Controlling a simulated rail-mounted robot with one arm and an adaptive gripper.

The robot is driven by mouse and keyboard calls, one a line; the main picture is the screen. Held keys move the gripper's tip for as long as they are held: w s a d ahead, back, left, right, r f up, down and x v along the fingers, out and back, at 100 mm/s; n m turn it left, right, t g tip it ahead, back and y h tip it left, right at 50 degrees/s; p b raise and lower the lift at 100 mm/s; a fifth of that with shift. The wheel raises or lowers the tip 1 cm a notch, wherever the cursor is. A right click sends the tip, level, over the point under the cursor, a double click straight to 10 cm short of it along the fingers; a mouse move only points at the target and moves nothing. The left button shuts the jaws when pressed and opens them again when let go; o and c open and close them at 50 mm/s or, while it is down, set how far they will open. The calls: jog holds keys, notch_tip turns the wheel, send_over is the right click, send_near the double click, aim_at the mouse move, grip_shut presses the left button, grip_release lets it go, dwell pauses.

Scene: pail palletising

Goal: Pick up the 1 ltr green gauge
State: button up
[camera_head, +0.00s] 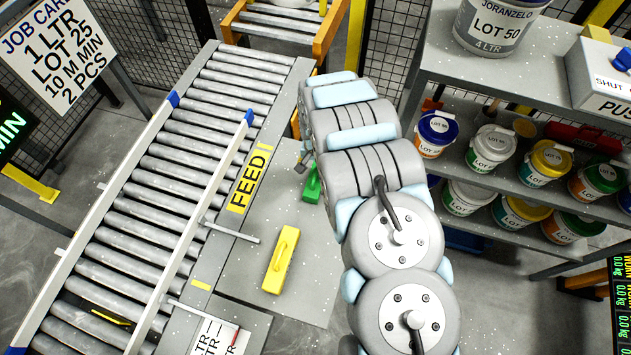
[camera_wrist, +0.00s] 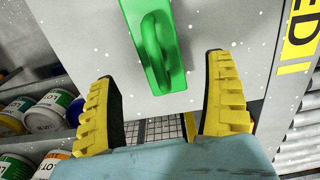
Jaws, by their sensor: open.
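The green gauge (camera_head: 312,184) lies on the grey plate beside the feed conveyor, partly hidden by my arm in the head view. In the wrist view the green gauge (camera_wrist: 156,48) shows its raised handle, ahead of the fingertips and roughly between their lines. My gripper (camera_wrist: 161,75) is open, with its two yellow ribbed fingers wide apart and nothing between them. Whether the fingers touch the plate cannot be told. In the head view my arm covers most of the gripper.
A yellow gauge (camera_head: 281,260) lies nearer on the same plate (camera_head: 318,285). The roller conveyor (camera_head: 165,180) with metal rails runs along the left. A shelf (camera_head: 480,100) with several pails stands right. A job card (camera_head: 62,50) reads 1 LTR, LOT 25.

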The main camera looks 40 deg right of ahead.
jog(key=shift+f, duration=3.45)
jog(key=shift+c, duration=0.2)
jog(key=c, duration=1.3)
